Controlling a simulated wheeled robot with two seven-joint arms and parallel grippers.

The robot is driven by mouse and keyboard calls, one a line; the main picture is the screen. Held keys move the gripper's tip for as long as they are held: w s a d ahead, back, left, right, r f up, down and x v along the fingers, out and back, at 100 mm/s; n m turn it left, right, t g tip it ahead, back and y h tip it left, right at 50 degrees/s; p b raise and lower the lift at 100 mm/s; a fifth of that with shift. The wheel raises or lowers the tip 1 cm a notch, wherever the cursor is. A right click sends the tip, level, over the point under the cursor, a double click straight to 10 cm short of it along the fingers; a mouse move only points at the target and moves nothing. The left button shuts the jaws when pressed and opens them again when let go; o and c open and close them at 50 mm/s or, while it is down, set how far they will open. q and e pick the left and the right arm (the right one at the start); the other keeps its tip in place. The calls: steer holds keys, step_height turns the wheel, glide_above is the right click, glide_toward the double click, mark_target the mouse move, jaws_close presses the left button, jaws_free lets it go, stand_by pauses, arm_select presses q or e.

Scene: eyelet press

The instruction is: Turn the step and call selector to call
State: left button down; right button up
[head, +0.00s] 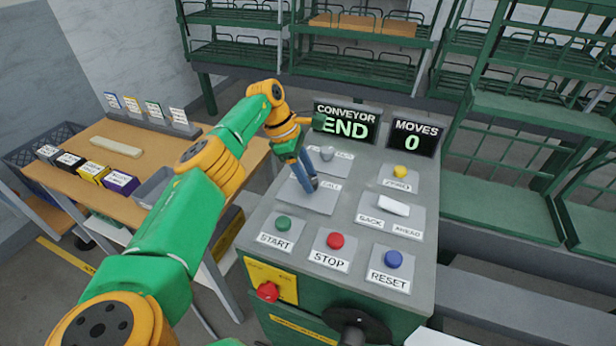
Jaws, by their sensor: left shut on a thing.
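The step and call selector's grey plate (318,206) is on the sloped console top, above the START button. Its CALL label (330,186) shows at the right; the STEP side is hidden behind my left arm. My left gripper (311,186) points down onto this plate, its blue fingers shut on the selector's knob. The fingers cover the knob, so I cannot tell which way it points. My right gripper is not in view.
Nearby on the console are green START (283,223), red STOP (335,241) and blue RESET (393,259) buttons, a white BACK/AHEAD switch (393,206), a yellow button (400,171) and a grey knob (327,153). Displays read CONVEYOR END (345,123) and MOVES 0 (413,137).

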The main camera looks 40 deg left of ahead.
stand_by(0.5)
arm_select(q)
steer(key=shift+c, duration=1.8)
jaws_free()
